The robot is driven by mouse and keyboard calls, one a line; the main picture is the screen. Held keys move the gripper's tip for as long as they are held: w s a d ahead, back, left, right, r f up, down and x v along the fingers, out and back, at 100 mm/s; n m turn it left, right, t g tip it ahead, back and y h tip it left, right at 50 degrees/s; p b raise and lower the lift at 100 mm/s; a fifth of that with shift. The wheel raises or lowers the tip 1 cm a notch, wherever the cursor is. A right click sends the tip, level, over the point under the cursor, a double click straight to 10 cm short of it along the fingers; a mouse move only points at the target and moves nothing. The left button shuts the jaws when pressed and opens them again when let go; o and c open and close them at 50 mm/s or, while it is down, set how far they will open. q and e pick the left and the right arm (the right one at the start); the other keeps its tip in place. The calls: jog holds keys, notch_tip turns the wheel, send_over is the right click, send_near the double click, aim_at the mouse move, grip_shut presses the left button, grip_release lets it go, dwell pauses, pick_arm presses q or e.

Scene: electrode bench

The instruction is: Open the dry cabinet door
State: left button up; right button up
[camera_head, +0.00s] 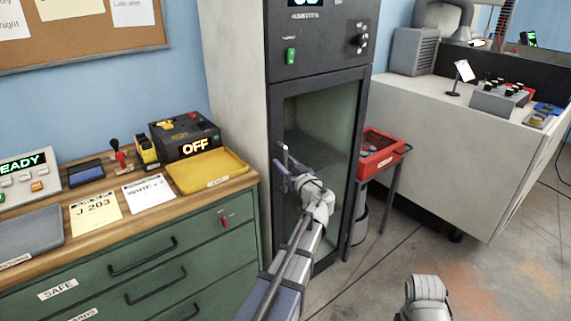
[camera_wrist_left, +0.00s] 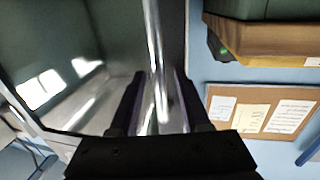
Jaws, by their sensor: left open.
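The dry cabinet (camera_head: 235,75) is tall, with a pale side and a dark front. Its dark-framed glass door (camera_head: 325,120) looks closed in the head view. A slim silver vertical handle (camera_head: 285,155) stands at the door's left side. My left gripper (camera_head: 284,172) is at the handle, in front of the glass. In the left wrist view the handle (camera_wrist_left: 154,50) runs down between the two open dark fingers of my left gripper (camera_wrist_left: 158,95). I cannot tell whether either finger touches it.
A green drawer bench (camera_head: 150,260) with a yellow tray (camera_head: 207,170) stands left of the cabinet. A red bin (camera_head: 380,150) on a stand is close on the right. A white counter (camera_head: 450,150) is farther right. Floor in front of the counter is clear.

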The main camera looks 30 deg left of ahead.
pick_arm(q)
grip_shut()
dwell(0.3)
dwell(1.1)
